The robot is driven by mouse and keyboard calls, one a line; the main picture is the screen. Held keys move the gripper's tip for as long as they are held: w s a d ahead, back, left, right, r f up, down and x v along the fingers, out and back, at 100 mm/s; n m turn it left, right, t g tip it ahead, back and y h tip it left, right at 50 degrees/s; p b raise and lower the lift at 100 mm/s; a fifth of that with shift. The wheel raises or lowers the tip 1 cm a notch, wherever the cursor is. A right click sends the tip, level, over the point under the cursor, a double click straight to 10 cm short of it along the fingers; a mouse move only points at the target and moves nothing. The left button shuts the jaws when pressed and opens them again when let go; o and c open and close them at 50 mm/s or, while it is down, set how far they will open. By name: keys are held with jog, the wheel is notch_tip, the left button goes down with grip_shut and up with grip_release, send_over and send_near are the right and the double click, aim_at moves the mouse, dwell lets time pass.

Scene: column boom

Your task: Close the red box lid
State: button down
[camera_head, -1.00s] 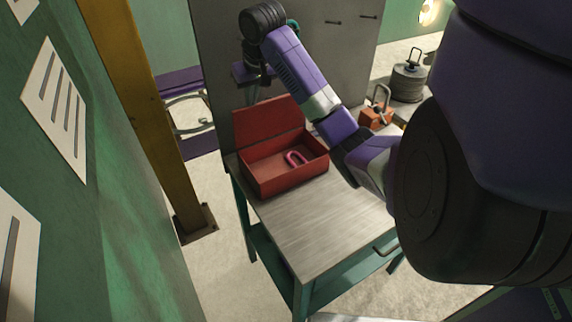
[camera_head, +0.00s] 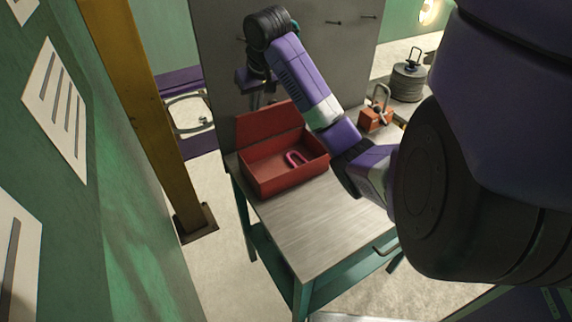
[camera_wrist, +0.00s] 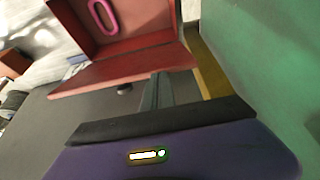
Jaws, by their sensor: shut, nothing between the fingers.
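The red box (camera_head: 283,178) stands on the metal-topped bench, its lid (camera_head: 268,125) raised at the far side. The wrist view also shows the box (camera_wrist: 150,28), the raised lid (camera_wrist: 110,77) and the pink piece (camera_wrist: 103,16). My gripper (camera_head: 258,102) is behind the lid, near its top edge, with its tips partly hidden in the head view. In the wrist view my gripper's fingers (camera_wrist: 158,84) are together and empty, overlapping the lid's edge. I cannot tell whether they touch it.
The bench (camera_head: 310,225) has clear metal top in front of the box. An orange object with a handle (camera_head: 375,118) stands at the bench's back right.

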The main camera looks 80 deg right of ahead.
jog(key=shift+f, duration=0.4)
notch_tip(320, 180, up, 5)
jog(key=p, duration=0.4)
jog(key=shift+d+f, duration=0.1)
jog(key=shift+f, duration=0.05)
jog(key=shift+r, duration=0.9)
jog(key=shift+w, duration=0.15)
